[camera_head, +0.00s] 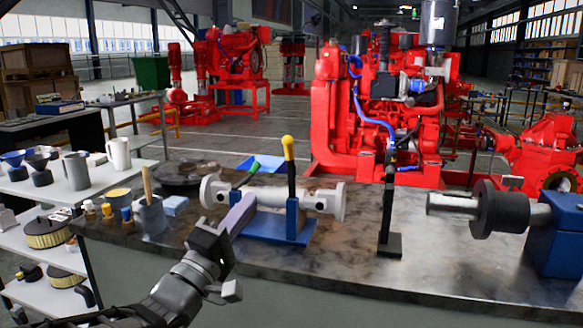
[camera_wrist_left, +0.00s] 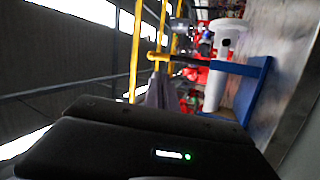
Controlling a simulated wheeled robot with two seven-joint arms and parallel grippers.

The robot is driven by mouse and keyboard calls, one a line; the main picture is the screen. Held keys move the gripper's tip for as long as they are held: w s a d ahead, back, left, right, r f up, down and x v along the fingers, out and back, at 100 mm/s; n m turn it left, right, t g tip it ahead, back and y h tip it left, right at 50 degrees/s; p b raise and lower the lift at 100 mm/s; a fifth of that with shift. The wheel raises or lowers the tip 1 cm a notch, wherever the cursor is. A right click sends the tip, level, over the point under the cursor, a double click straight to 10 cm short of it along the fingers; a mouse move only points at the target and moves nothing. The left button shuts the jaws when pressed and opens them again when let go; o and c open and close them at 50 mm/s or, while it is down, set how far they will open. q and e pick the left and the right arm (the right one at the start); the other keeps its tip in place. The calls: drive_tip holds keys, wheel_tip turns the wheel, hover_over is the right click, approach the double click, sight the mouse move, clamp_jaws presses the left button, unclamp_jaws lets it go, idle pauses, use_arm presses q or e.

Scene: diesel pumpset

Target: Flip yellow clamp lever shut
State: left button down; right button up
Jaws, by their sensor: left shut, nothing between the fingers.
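The clamp lever has a yellow grip (camera_head: 288,148) on a dark shaft and stands about upright over a blue clamp base (camera_head: 277,232). The base sits under a white flanged pipe (camera_head: 270,196) lying across the bench. My left gripper (camera_head: 240,211) is at the pipe's left part, left of the lever and apart from its yellow grip. Its fingers look closed together and empty. In the left wrist view the lever's yellow end (camera_wrist_left: 157,57) shows just beyond the left fingertips (camera_wrist_left: 162,82), with the image turned sideways. My right gripper is in neither view.
A green-handled lever (camera_head: 253,168) is behind the left fingers. A dark post on a flat foot (camera_head: 390,246) stands right of the clamp. A cup (camera_head: 150,215) holding a wooden handle is at left. A blue vise-like block (camera_head: 556,235) is at right. The front bench top is clear.

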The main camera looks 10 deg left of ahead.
sight(286, 150)
use_arm(q)
drive_tip(key=shift+s+r+n, duration=0.1)
drive_tip(key=shift+n, duration=0.4)
drive_tip(key=shift+a, duration=0.1)
drive_tip(key=x, duration=1.4)
drive_tip(key=shift+p, duration=0.3)
